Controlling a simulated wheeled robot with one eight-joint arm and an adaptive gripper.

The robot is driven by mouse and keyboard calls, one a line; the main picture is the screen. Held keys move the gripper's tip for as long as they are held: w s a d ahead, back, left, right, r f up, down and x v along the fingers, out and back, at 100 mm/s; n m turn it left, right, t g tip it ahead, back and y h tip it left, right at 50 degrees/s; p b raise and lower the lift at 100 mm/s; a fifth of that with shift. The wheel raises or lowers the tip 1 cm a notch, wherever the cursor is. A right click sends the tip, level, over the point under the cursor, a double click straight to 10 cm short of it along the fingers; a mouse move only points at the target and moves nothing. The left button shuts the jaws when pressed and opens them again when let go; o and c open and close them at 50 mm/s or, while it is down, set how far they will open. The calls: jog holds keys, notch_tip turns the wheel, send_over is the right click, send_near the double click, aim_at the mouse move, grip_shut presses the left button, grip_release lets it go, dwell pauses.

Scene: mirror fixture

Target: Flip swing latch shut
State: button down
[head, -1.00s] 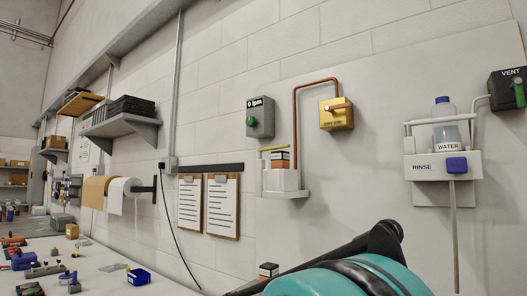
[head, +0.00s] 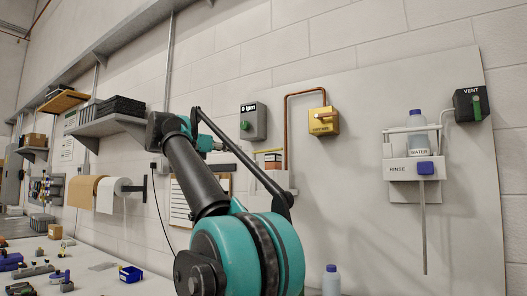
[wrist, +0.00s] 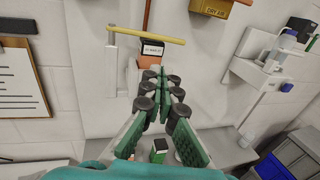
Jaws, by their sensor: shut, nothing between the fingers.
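A yellow bar, which looks like the swing latch (wrist: 150,36), lies across the top of a small white wall holder (wrist: 112,80). An orange box (wrist: 148,79) with a dark, white-labelled top stands in the holder, just below the bar. In the head view the bar (head: 268,151) shows above the box (head: 273,161), just right of my arm's end. My gripper (wrist: 160,76) is shut and empty, its fingertips in front of the box's lower part and below the bar. I cannot tell whether they touch the box.
A grey flow box (head: 253,122) and a yellow air box (head: 323,121) with a copper pipe hang above. The rinse station (head: 413,167) and vent box (head: 471,102) are to the right. A clipboard (wrist: 18,75) hangs left. A bottle (head: 331,281) stands below.

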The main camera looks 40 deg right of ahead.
jog(key=r, duration=0.1)
send_near(272, 150)
jog(key=d, duration=0.3)
jog(key=w+d, duration=0.1)
jog(key=d, duration=0.2)
jog(key=shift+w+d+f, duration=0.1)
jog(key=shift+w+d, duration=0.05)
jog(key=shift+d, duration=0.2)
jog(key=shift+d, duration=0.6)
